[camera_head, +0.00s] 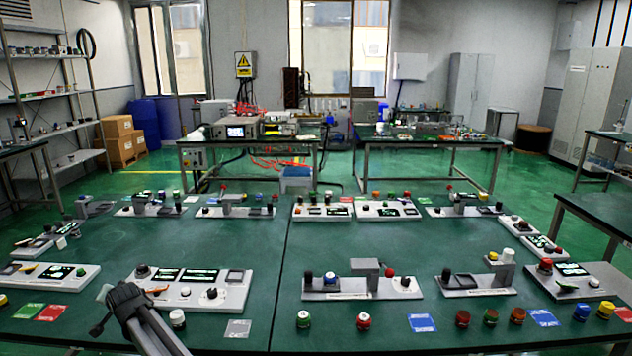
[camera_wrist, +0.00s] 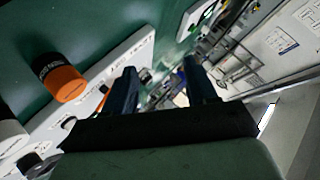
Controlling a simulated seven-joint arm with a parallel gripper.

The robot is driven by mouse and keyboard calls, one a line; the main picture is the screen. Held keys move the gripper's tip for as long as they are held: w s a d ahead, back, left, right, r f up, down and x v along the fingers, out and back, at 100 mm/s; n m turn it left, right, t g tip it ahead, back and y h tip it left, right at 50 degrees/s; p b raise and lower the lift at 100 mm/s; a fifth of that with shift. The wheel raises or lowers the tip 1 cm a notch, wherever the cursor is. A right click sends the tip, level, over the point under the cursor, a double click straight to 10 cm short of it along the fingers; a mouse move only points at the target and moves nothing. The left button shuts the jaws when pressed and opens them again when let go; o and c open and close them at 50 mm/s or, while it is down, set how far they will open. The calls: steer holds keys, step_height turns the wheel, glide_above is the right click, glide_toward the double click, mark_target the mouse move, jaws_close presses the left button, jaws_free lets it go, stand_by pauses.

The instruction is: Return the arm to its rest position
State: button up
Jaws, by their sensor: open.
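My gripper (camera_head: 118,302) shows in the head view at the lower left, beside the front-left white control panel (camera_head: 190,288). My arm reaches up to it from the bottom edge. In the wrist view my gripper (camera_wrist: 162,85) shows two dark fingers set well apart, with nothing between them. Beyond the fingers lie a white panel edge and part of the room. The exact height of the gripper above the table is hard to tell.
The green table (camera_head: 265,245) carries several control panels and loose knobs. A white knob (camera_head: 177,319) stands near my arm. An orange and black knob (camera_wrist: 62,78) shows left of the fingers in the wrist view. The table's centre strip is fairly clear.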

steer(key=s+a+f+y, duration=0.1)
steer(key=s+a+f, duration=0.1)
steer(key=s+a, duration=0.3)
steer(key=s+d+f+n+h, duration=0.1)
steer(key=s+d+f+n, duration=0.3)
steer(key=f, duration=0.5)
steer(key=w+d+f+g+h, duration=0.2)
steer(key=d+f+h, duration=0.6)
steer(key=d+f, duration=1.5)
steer(key=s+d+f+m+g+h, duration=0.15)
steer(key=d+f, duration=0.25)
steer(key=d, duration=0.8)
steer(key=s+d+f+m+g+h, duration=0.1)
steer(key=s+d+f+g+h, duration=0.2)
steer(key=d, duration=1)
steer(key=s+d+f+m+g, duration=0.1)
steer(key=s+d+f+g, duration=0.1)
steer(key=s+d+f, duration=0.5)
steer(key=s+d+m+g, duration=0.1)
steer(key=s+d+g, duration=0.1)
steer(key=s+d, duration=0.6)
steer(key=s+d+g+y, duration=0.1)
steer(key=s+d+g, duration=0.1)
steer(key=s+d, duration=0.4)
steer(key=s+d+f+g+y, duration=0.1)
steer(key=s+d, duration=0.5)
steer(key=s, duration=0.6)
steer(key=shift+g+y, duration=0.55)
steer(key=shift+y, duration=0.2)
